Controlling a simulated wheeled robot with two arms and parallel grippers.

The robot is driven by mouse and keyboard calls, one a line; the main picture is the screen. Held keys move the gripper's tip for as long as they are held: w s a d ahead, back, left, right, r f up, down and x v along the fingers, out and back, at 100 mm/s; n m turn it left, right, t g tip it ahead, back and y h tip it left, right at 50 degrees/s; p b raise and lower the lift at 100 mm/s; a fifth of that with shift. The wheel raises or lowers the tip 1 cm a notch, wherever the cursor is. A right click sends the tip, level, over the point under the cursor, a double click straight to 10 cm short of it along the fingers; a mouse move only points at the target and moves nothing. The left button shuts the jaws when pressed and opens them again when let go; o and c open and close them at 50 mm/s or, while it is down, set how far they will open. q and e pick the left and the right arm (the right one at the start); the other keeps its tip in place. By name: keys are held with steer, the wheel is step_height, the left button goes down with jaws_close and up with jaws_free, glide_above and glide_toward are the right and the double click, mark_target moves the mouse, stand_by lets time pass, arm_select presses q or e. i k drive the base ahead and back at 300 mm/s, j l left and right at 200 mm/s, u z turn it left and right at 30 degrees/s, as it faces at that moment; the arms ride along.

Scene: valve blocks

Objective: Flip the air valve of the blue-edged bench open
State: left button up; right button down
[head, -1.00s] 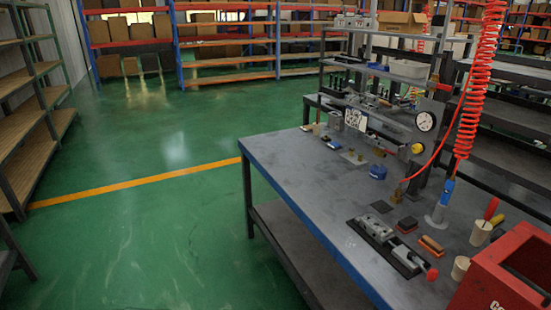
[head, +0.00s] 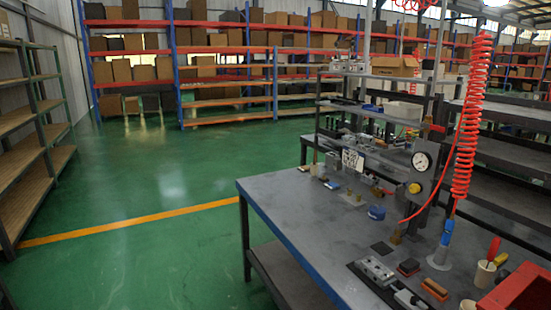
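The blue-edged bench (head: 330,222) stands at the right of the head view, its blue front edge running down toward the bottom. A grey upright panel on it carries a round white gauge (head: 422,161) and a yellow knob (head: 415,188) below it. A red coiled air hose (head: 473,115) hangs at the right, ending in a blue fitting (head: 447,232). A thin red line runs from the panel area to a brass-coloured fitting (head: 395,236). I cannot tell which of these parts is the air valve. Neither of my grippers is in view.
A grey valve block (head: 375,270), small brushes, a blue part (head: 377,212) and cups lie on the bench. A red box (head: 520,290) stands at the bottom right. Green floor with an orange line (head: 130,225) is clear to the left, beside a shelf (head: 25,150).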

mark_target(422, 125)
steer(key=i+z, duration=0.25)
steer(key=z, duration=0.15)
steer(key=i+j+z, duration=0.15)
steer(key=z, duration=0.3)
steer(key=i+j+z, duration=0.15)
steer(key=z, duration=0.25)
steer(key=i+j, duration=0.05)
steer(key=i, duration=0.05)
